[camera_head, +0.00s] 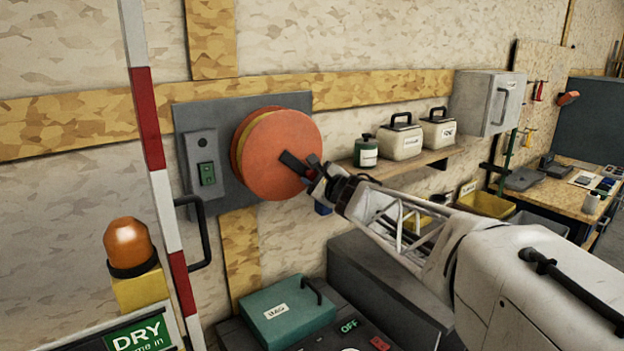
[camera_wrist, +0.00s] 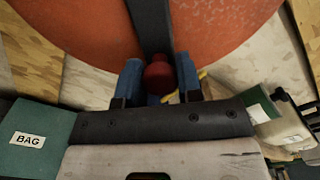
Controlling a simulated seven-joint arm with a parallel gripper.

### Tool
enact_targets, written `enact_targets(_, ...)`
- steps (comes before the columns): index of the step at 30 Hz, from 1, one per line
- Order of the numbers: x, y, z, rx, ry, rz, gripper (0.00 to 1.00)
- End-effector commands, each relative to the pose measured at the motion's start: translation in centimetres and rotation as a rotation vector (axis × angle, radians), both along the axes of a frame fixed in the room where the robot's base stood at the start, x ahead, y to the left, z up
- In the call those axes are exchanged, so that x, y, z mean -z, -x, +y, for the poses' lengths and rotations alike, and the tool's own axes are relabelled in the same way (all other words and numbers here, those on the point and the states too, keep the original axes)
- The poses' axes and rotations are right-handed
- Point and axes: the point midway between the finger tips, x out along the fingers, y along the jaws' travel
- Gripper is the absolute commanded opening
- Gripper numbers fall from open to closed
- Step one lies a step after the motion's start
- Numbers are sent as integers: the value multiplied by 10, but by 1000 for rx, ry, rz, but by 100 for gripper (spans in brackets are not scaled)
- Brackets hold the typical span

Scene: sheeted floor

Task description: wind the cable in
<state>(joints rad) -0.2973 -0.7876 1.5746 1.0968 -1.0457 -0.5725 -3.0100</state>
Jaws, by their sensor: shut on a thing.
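An orange cable reel (camera_head: 277,158) is mounted on a grey wall plate (camera_head: 222,195). A dark crank arm (camera_head: 294,163) runs across its face and ends in a red knob. In the wrist view the reel (camera_wrist: 215,25) fills the top, with the crank arm (camera_wrist: 151,25) coming down to the red knob (camera_wrist: 160,77). My gripper (camera_head: 316,176) is at the crank's end, right of the reel's middle. In the wrist view its blue fingers (camera_wrist: 160,85) stand on both sides of the knob, shut on it. A bit of yellow cable (camera_wrist: 190,88) shows beside the right finger.
A switch box (camera_head: 203,162) sits left of the reel. A red-and-white pole (camera_head: 158,150) and an orange beacon (camera_head: 130,247) stand further left. A shelf (camera_head: 405,168) with containers is on the right. A teal bag box (camera_head: 287,312) lies below.

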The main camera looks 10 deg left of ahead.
Motion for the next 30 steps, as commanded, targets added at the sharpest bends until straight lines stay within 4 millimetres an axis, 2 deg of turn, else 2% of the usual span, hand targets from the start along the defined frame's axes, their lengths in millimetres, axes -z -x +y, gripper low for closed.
enact_targets(23,-6,-1,-1,-1,35,-40,0)
enact_targets(24,-6,-1,-1,-1,35,-40,35)
enact_targets(29,-5,-1,-1,-1,35,-38,59)
enact_targets(30,-5,-1,-1,-1,35,-38,59)
